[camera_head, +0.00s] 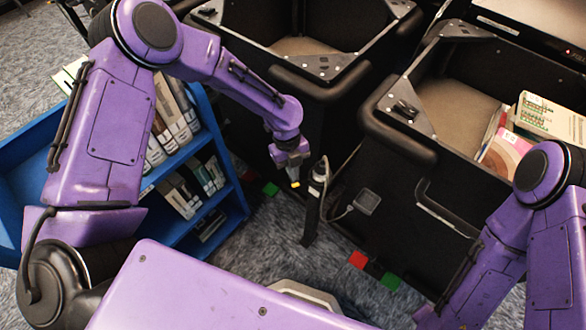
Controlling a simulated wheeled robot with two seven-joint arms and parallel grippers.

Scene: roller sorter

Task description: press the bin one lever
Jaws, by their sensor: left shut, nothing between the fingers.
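My left gripper (294,182) points down near the middle of the view, shut and empty. A black upright post (311,208) with a small head (320,171) stands just right of the gripper, in front of the gap between two black bins. I cannot tell whether this is the bin one lever, or whether the gripper touches it. The left bin (262,43) is behind my left arm, and its inside looks empty. The right bin (395,140) holds several books (548,118). My right arm comes in at the right, but its gripper is out of view.
A blue cart (238,188) with several books on its shelves stands left, behind my left arm. A small grey box (366,201) with a cable is on the right bin's front. Red (357,259) and green (391,281) markers lie at floor level.

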